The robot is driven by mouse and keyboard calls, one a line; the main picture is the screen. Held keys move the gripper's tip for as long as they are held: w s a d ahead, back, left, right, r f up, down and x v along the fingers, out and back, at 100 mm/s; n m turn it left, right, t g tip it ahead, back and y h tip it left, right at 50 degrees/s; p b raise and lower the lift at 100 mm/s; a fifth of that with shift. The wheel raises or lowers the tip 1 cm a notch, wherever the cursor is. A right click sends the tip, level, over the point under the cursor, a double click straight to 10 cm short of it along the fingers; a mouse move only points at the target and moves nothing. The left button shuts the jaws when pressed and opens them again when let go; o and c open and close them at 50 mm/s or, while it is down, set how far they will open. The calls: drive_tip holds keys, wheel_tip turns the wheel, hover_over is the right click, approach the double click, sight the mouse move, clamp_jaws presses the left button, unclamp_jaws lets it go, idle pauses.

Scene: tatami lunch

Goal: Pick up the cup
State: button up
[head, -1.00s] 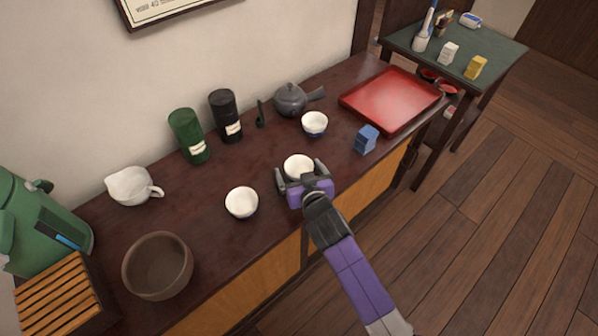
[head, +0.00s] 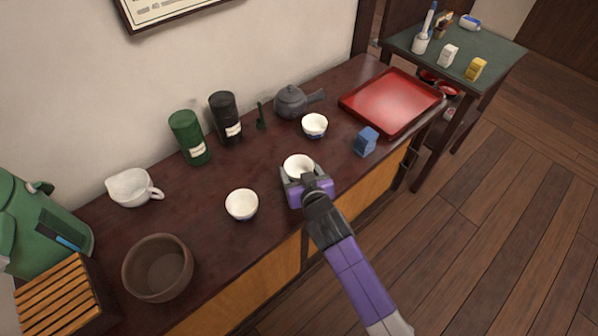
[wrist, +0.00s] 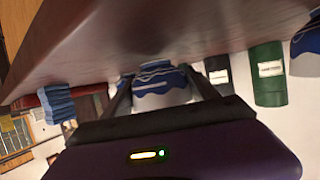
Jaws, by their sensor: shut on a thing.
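A white cup (head: 298,164) stands on the dark wooden counter (head: 270,150), between the fingers of my gripper (head: 298,174). In the wrist view, which is upside down, the cup (wrist: 160,88) shows a blue wavy pattern and sits between the two dark fingers. My gripper is shut on this cup, its fingers on either side. Two similar white cups stand apart from it: one (head: 241,205) to the left and one (head: 314,126) farther back to the right. Whether the held cup touches the counter is hard to tell.
A blue block-like item (head: 366,141) and a red tray (head: 392,101) lie to the right. A teapot (head: 291,101), a black canister (head: 225,118) and a green canister (head: 189,137) stand behind. A white pitcher (head: 132,188) and a brown bowl (head: 157,267) are at left.

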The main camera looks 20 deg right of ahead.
wheel_tip(320, 180, up, 19)
drive_tip(key=p, duration=0.1)
drive_tip(key=shift+p, duration=0.35)
